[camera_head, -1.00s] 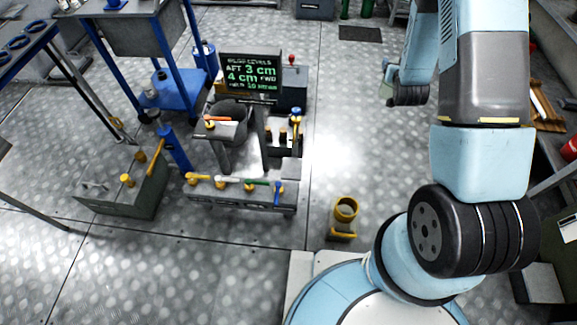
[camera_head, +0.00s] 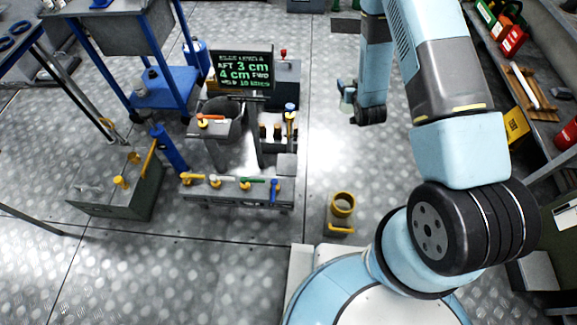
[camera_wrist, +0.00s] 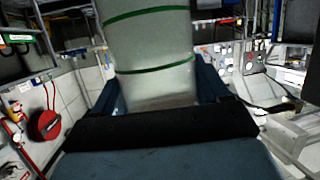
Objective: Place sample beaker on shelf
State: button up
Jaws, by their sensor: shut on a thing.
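The sample beaker (camera_wrist: 152,60) is a pale, frosted cylinder with two green bands. In the wrist view it stands between the two dark blue fingers of my gripper (camera_wrist: 158,88), which is shut on it. Its top runs out of that frame. In the head view my gripper (camera_head: 350,100) is small and far off, above the open floor, and a pale bit of the beaker (camera_head: 346,92) shows at its left side. I cannot tell for sure which surface is the task's shelf; a grey ledge (camera_head: 548,75) with goods runs along the right edge.
A control console with a screen (camera_head: 243,68) and coloured levers (camera_head: 230,182) stands left of the middle. A yellow-rimmed container (camera_head: 342,205) stands on the floor near my base. Blue-framed stands (camera_head: 165,88) are at the left. A red hose reel (camera_wrist: 45,124) shows in the wrist view.

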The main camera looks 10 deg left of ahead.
jog(key=s+a+f+n+g+y, duration=0.1)
jog(key=s+a+f+y, duration=0.1)
jog(key=s+a+f, duration=0.5)
jog(key=s+a+f+n+g+y, duration=0.15)
jog(key=s+a+f, duration=0.3)
jog(key=f, duration=0.55)
jog(key=s+a+f+n+y, duration=0.2)
jog(key=s+a+f, duration=0.35)
jog(key=f, duration=0.25)
jog(key=w+a+f, duration=0.6)
jog(key=w+f, duration=0.5)
jog(key=f, duration=0.2)
jog(key=shift+a, duration=0.2)
jog(key=o, duration=1.4)
